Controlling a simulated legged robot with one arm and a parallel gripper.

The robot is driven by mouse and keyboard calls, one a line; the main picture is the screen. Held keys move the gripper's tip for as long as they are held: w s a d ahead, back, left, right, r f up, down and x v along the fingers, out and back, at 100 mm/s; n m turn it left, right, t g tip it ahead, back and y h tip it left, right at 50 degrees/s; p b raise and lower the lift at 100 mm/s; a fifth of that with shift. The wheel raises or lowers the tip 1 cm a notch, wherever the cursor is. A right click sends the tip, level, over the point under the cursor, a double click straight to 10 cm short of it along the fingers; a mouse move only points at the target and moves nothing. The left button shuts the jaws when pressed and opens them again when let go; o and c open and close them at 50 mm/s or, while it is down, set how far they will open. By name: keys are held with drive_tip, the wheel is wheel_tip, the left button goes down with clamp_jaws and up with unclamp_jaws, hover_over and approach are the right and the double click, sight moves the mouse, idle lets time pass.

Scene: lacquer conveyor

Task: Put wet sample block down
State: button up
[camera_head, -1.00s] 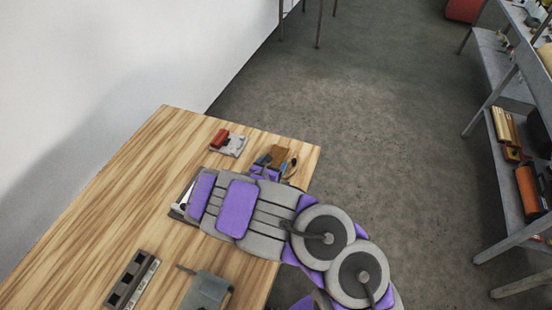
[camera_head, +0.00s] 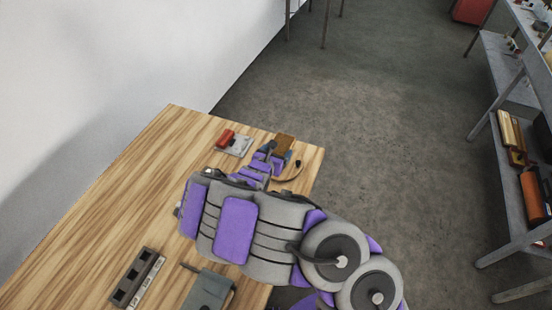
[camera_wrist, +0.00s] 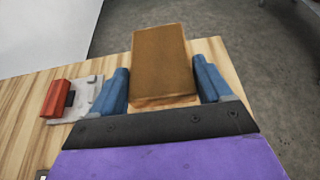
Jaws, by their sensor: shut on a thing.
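The sample block (camera_head: 284,143) is brown with a flat top. In the wrist view the block (camera_wrist: 160,62) sits between the two blue fingers of my gripper (camera_wrist: 163,88). My gripper is shut on it. In the head view my gripper (camera_head: 272,155) and the block are over the far right corner area of the wooden table (camera_head: 110,210). Whether the block's underside touches the table cannot be told.
A grey plate with a red part (camera_head: 228,137) lies left of the block. A dark slotted holder (camera_head: 136,280) and a grey-green device (camera_head: 210,288) lie nearer on the table. A thin curved cable lies right of the gripper. Bare wood shows at left.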

sight(278, 152)
drive_tip(key=shift+r, duration=1.3)
drive_tip(key=shift+w+d+r, duration=0.15)
drive_tip(key=shift+d+r, duration=0.05)
drive_tip(key=shift+r, duration=0.15)
drive_tip(key=d+r, duration=0.6)
drive_tip(key=r, duration=0.6)
drive_tip(key=s+d+r+n+y, duration=0.1)
drive_tip(key=d+r, duration=0.6)
drive_tip(key=r, duration=0.5)
drive_tip(key=shift+s+d+r, duration=0.15)
